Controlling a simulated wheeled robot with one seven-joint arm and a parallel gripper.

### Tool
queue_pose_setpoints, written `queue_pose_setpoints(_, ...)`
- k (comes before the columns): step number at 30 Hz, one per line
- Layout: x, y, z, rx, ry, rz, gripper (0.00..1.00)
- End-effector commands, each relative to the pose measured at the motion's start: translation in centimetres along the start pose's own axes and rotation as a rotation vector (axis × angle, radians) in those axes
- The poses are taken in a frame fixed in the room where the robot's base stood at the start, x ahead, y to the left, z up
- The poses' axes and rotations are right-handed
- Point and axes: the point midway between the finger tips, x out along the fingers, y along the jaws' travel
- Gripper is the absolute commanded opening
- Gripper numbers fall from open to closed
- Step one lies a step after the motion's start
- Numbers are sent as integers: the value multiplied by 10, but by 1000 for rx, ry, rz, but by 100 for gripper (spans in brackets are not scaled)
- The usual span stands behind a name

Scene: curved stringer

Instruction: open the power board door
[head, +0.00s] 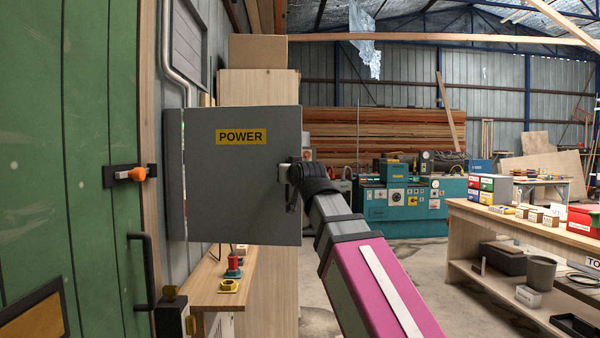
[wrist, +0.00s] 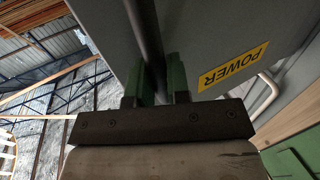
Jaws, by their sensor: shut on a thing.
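The grey power board door (head: 240,190) bears a yellow POWER label (head: 241,136) and stands out from the left wall, its labelled face toward me. A narrow bright slit shows along its left edge, beside the grey box side (head: 174,175). My gripper (head: 292,173) is at the door's right edge, shut on the dark handle bar. In the wrist view, the green fingers of my gripper (wrist: 158,85) sit on either side of the door handle (wrist: 147,35), next to the door face (wrist: 215,45). The inside of the board is mostly hidden.
A green door (head: 75,150) with an orange latch (head: 130,174) is close on the left. A wooden shelf (head: 215,280) with small items lies below the board. A workbench (head: 500,220) stands at the right.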

Motion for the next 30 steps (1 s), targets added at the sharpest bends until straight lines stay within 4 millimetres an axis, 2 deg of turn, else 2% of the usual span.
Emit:
queue_pose_setpoints(6,-2,-13,0,-4,-2,-11,0)
queue_pose_setpoints(19,-2,-15,0,-4,-2,-13,0)
queue_pose_setpoints(20,-2,-15,0,-3,-2,-13,26)
queue_pose_setpoints(21,-2,-15,0,-3,-2,-12,40)
queue_pose_setpoints(30,-4,-14,0,-1,-1,-11,41)
